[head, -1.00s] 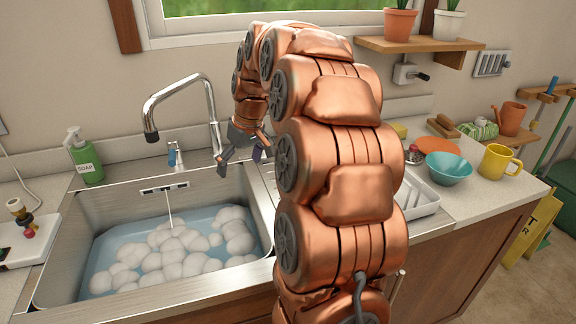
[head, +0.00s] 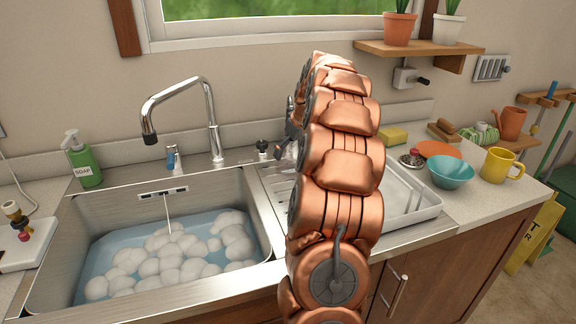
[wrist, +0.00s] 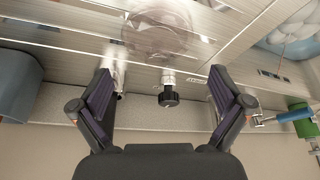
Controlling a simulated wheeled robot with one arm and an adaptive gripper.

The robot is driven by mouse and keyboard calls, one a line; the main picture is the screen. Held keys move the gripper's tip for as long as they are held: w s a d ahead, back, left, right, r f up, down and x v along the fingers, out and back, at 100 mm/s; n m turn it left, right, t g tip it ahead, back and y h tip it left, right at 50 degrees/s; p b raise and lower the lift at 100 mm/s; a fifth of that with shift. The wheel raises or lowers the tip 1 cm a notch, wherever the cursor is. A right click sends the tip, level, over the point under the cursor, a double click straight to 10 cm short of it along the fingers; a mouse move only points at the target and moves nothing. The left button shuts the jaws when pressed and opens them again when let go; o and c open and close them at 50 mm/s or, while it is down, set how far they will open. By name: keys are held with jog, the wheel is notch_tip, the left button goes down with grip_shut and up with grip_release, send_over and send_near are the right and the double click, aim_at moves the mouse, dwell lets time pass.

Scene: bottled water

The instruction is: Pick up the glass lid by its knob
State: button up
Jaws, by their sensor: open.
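In the wrist view, a clear round glass object (wrist: 160,32), which looks like the glass lid, lies at the top middle on the steel drainboard. It is so transparent that I cannot make out its knob. My gripper (wrist: 161,80) is open and empty, its two dark fingers spread wide. The glass is beyond the fingertips, apart from them. In the head view my arm hides the lid and most of my gripper; only a dark part of it shows at the arm's left edge.
A black-capped metal fitting (wrist: 168,97) shows between the fingers in the wrist view; it also stands behind the sink (head: 262,148). The foamy sink (head: 50,262) is left.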

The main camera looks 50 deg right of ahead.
aim_at(289, 157)
jog(key=p+x, duration=0.1)
jog(key=x, duration=0.4)
jog(key=shift+s+d+f, duration=0.1)
jog(key=shift+s, duration=0.1)
jog(key=c, duration=0.9)
